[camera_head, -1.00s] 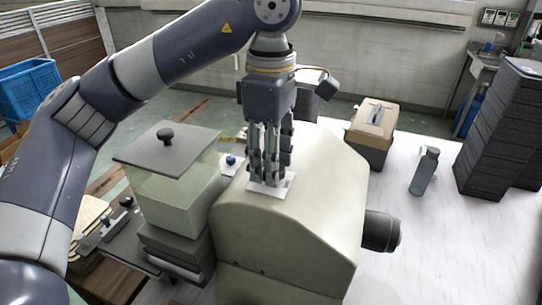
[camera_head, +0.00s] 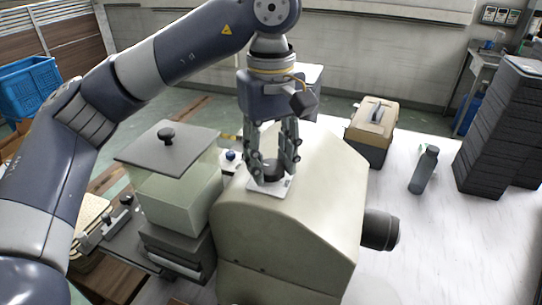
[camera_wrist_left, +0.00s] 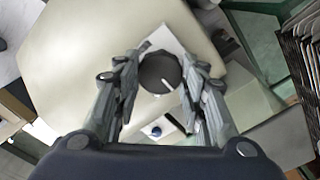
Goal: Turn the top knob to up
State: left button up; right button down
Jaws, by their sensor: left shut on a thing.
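The top knob (camera_head: 268,172) is a round black dial on a white plate (camera_head: 262,190) on top of the beige machine housing (camera_head: 300,225). My left gripper (camera_head: 274,169) points down with a finger on either side of the knob and is shut on it. In the left wrist view the knob (camera_wrist_left: 158,73) sits between the fingertips, and its white pointer line aims toward the lower right of the picture. The plate's markings are too small to read. My right gripper is not in view.
A clear box with a grey lid (camera_head: 165,150) stands left of the housing. A dark cylinder (camera_head: 381,231) sticks out of its right side. A tan toolbox (camera_head: 370,130), a grey bottle (camera_head: 423,172) and a black crate stack (camera_head: 505,125) stand right. White table between them is clear.

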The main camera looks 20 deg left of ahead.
aim_at(271, 166)
pick_arm(q)
jog(key=shift+f, duration=0.1)
dwell(0.3)
jog(key=o, duration=1.1)
jog(key=shift+r, duration=0.2)
notch_tip(271, 166, up, 12)
jog(key=shift+f, duration=0.15)
